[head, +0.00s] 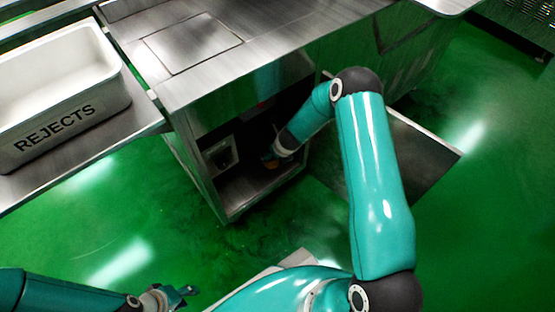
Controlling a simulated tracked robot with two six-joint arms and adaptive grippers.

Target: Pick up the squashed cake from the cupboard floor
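The open cupboard (232,199) is a dark steel compartment under the machine's worktop. A small brownish patch, seemingly the squashed cake (271,165), shows on its floor, partly hidden by my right gripper. My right arm reaches over and down into the cupboard. Its gripper (268,157) is at or just above the brownish patch; its fingers are too dark and small to read, and I cannot tell whether they touch it. My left gripper (184,296) is low at the bottom left, away from the cupboard, with nothing visible in it; its finger opening is unclear.
A white bin marked REJECTS (62,95) stands on a steel shelf (80,155) at the left. The cupboard's door panel (425,150) stands open at the right. A control box (221,154) is inside the cupboard's left side. Green floor (120,225) is clear in front.

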